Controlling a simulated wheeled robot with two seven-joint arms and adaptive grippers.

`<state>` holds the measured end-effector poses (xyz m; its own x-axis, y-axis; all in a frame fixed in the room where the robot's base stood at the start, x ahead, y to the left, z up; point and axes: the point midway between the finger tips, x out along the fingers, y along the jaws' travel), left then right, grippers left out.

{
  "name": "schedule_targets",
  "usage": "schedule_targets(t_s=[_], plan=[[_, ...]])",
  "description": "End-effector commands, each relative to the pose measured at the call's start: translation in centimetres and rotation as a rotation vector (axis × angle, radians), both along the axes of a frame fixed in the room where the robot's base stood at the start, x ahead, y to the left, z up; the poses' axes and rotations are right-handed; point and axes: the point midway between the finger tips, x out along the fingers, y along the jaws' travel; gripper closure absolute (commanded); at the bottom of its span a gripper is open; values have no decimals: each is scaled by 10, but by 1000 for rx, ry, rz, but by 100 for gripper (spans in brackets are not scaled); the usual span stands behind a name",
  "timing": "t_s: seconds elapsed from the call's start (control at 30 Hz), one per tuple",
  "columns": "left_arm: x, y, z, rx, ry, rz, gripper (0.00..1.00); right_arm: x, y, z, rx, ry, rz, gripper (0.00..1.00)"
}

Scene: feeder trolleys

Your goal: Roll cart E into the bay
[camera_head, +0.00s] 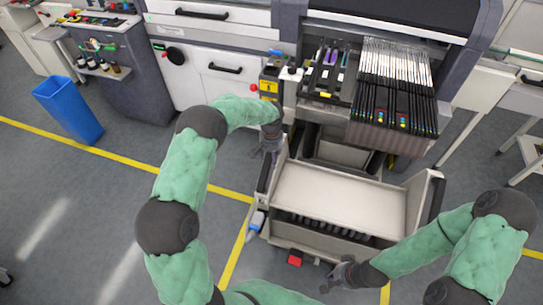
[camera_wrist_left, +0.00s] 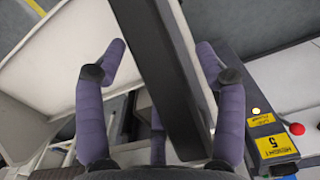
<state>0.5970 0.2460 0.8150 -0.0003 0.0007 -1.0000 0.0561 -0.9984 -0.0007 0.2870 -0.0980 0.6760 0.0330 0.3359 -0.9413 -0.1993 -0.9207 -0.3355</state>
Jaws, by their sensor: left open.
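A white cart (camera_head: 340,195) with dark side bars stands at the mouth of the machine's bay (camera_head: 345,150). No letter E is readable on it. My left gripper (camera_head: 270,150) is at the cart's far left corner. In the left wrist view, its open fingers (camera_wrist_left: 162,48) lie either side of a dark bar (camera_wrist_left: 168,75) of the cart; contact with the bar is not clear. My right gripper (camera_head: 340,275) is low by the cart's near side, right of centre, and its fingers are too small to judge.
Black feeders (camera_head: 395,90) fill the machine above the bay. A post with a yellow label (camera_head: 268,87) stands left of the bay; the label (camera_wrist_left: 275,146) is at right in the wrist view. Yellow lines (camera_head: 238,250) mark the floor. A blue bin (camera_head: 68,110) stands far left.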

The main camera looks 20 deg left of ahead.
Motion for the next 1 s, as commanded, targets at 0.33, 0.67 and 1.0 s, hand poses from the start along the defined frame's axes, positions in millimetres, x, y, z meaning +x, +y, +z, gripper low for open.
schedule_targets(t_s=[0.33, 0.67, 1.0], plan=[[1, 0, 20, 0, -3, 2, 30, 0, 0, 0, 0, 0, 0, 100], [1, 0, 84, -1, -2, 0, 30, 0, 0, 0, 0, 0, 0, 100], [0, 0, 117, 0, 2, 0, 30, 0, 0, 0, 0, 0, 0, 100]])
